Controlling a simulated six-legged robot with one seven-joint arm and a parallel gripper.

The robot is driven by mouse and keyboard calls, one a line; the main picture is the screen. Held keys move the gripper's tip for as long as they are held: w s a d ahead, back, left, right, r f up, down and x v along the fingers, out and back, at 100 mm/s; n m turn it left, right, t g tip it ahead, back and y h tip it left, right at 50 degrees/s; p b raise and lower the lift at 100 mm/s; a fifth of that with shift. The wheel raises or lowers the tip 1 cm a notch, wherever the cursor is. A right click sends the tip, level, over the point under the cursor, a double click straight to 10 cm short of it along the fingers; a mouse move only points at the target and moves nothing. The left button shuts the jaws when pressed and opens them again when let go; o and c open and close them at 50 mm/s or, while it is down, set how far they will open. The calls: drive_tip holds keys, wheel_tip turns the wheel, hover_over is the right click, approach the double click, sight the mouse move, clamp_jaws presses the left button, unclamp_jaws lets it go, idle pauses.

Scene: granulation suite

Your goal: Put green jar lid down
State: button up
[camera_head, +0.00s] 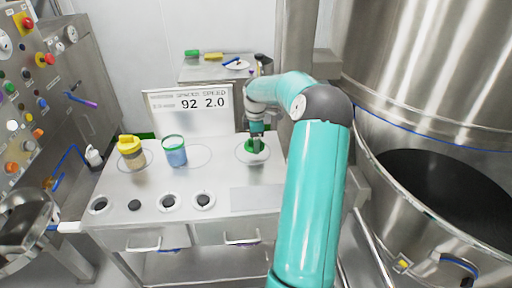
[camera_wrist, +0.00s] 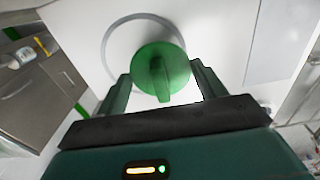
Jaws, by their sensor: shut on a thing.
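The green jar lid (camera_head: 250,150) is at the right part of the white worktop, over a drawn ring there. In the wrist view the round green lid (camera_wrist: 148,66) shows with its raised grip bar, near a grey ring (camera_wrist: 106,50). My gripper (camera_head: 256,138) points down over the lid and is shut on it. Its two fingers (camera_wrist: 160,88) show to either side of the lid in the wrist view. I cannot tell whether the lid touches the worktop. The jar with blue contents and a green rim (camera_head: 175,152) stands open to the left.
Several dark round pieces (camera_head: 168,202) line the front. A sign (camera_head: 190,108) stands behind. A large steel vessel (camera_head: 430,60) closes off the right.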

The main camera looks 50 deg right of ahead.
drive_tip(key=shift+w+d+f, duration=0.15)
drive_tip(key=shift+d+f, duration=0.2)
drive_tip(key=shift+f, duration=1.65)
drive_tip(key=o, duration=0.9)
drive_tip(key=shift+f, duration=0.1)
drive_tip(key=shift+o, duration=0.2)
